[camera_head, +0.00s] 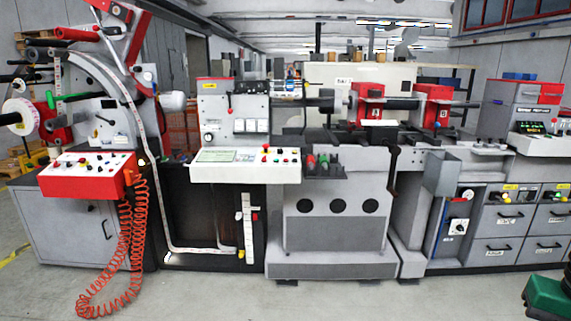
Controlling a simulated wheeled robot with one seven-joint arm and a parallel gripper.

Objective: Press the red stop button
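A white control panel (222,170) juts from the middle machine and carries a screen and a cluster of small coloured buttons at its right end. A small red button (266,148) stands at the top of that cluster. At the left, a red control box (68,183) also has several small buttons and knobs on its sloped top. The buttons are too small to read, so I cannot tell by label which one is the stop button. My gripper is not in view.
An orange coiled hose (139,235) hangs from the red box down to the floor. Grey drawer cabinets (497,228) stand at the right. A green object (548,298) shows at the bottom right corner. The grey floor (215,295) in front of the machines is mostly clear.

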